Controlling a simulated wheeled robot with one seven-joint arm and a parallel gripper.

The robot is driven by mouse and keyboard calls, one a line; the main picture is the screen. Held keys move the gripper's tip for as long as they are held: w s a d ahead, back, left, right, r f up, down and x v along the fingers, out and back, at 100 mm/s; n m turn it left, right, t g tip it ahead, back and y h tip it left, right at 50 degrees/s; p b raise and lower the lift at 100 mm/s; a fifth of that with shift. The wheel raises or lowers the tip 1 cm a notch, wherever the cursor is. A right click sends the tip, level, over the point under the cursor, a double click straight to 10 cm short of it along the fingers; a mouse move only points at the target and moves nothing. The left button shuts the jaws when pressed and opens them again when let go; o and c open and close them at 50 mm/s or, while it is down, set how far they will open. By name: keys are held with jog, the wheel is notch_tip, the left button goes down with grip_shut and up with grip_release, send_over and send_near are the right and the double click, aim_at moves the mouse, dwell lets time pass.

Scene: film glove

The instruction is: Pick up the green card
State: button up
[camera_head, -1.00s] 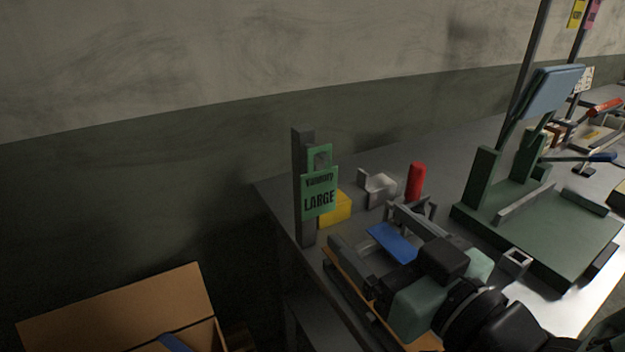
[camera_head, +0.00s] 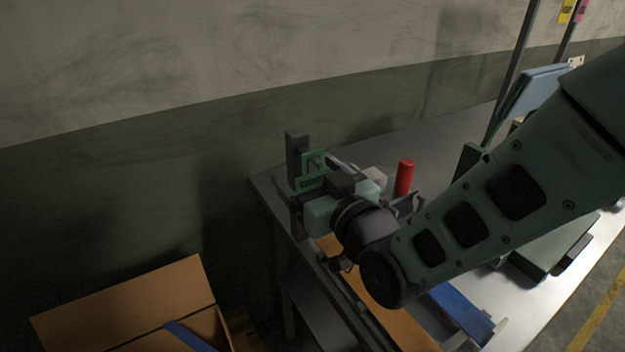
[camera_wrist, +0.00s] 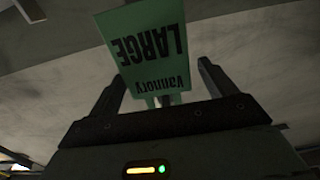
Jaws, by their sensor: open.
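In the wrist view the card (camera_wrist: 148,42) shows upside down, with the words LARGE and Vannory. My gripper (camera_wrist: 158,82) is open, one finger on each side of the card. The card's narrower part with its cut-out lies between the fingers, and I cannot tell whether either finger touches it.
A red cylinder (camera_head: 404,178) stands on the grey table (camera_head: 440,140) right of my gripper. A blue piece (camera_head: 462,312) lies near the front edge. An open cardboard box (camera_head: 130,300) stands below left. A green stand with a blue panel (camera_head: 535,95) is at the right.

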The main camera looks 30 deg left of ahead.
jog(key=shift+w+a, duration=0.3)
jog(key=shift+a, duration=0.25)
jog(key=c, duration=1)
jog(key=shift+c, duration=0.2)
jog(key=r+b+v, duration=0.1)
jog(key=b+v, duration=0.6)
jog(key=v, duration=1.1)
jog(key=shift+r, duration=0.2)
